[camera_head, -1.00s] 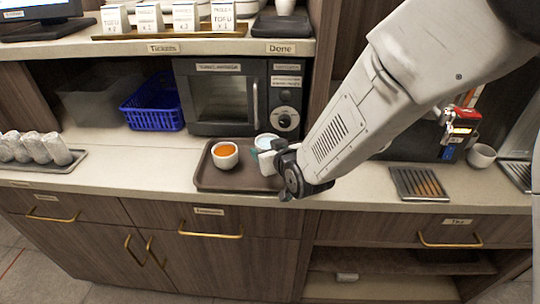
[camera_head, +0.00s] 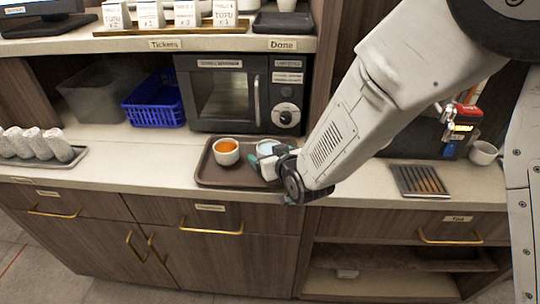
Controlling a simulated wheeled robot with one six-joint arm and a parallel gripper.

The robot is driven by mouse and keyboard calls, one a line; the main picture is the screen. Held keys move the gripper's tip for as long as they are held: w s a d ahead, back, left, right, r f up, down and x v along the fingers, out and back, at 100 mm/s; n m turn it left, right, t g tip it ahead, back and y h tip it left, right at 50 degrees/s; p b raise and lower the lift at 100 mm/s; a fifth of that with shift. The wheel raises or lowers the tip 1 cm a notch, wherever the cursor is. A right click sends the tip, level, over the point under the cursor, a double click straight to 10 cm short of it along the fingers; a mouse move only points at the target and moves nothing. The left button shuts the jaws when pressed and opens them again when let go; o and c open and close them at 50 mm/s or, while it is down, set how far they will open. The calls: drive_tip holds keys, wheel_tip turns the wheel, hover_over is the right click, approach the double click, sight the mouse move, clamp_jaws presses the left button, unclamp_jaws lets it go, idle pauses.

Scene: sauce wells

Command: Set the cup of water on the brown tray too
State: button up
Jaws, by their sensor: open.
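The brown tray (camera_head: 213,174) lies on the counter in front of the microwave. A white cup with orange-brown liquid (camera_head: 226,158) stands on its left part. A second white cup with pale blue water (camera_head: 267,146) is on the tray's right part; its lower side is hidden by my gripper. My gripper (camera_head: 259,162) is open, low over the tray's right side, close at the near side of the water cup. Whether the fingers touch the cup cannot be made out.
The black microwave (camera_head: 230,95) stands behind the tray. A blue basket (camera_head: 154,104) is to the left, and rolled towels (camera_head: 38,146) lie on a tray at far left. A drip tray (camera_head: 419,181) and a white cup (camera_head: 483,153) are to the right. The counter left of the brown tray is clear.

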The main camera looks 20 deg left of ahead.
drive_tip(key=v, duration=1.2)
drive_tip(key=shift+r, duration=0.1)
drive_tip(key=shift+a, duration=0.1)
drive_tip(key=shift+w, duration=0.1)
drive_tip(key=d+r+m+g+h, duration=0.2)
drive_tip(key=d+r+h, duration=0.15)
drive_tip(key=d, duration=0.75)
drive_tip(key=d+r+m+g+h, duration=0.1)
drive_tip(key=d+r+m+h, duration=0.2)
drive_tip(key=d, duration=0.8)
drive_tip(key=s+d+r+m+g+h, duration=0.1)
drive_tip(key=s+d+r+g, duration=0.2)
drive_tip(key=s+d, duration=0.4)
drive_tip(key=s+d+r+m+g+h, duration=0.1)
drive_tip(key=s+d+r+m+g, duration=0.1)
drive_tip(key=s+d, duration=0.6)
drive_tip(key=s+r+g, duration=0.1)
drive_tip(key=s+r, duration=0.1)
drive_tip(key=s, duration=0.3)
drive_tip(key=shift+h, duration=0.35)
drive_tip(key=shift+d, duration=0.1)
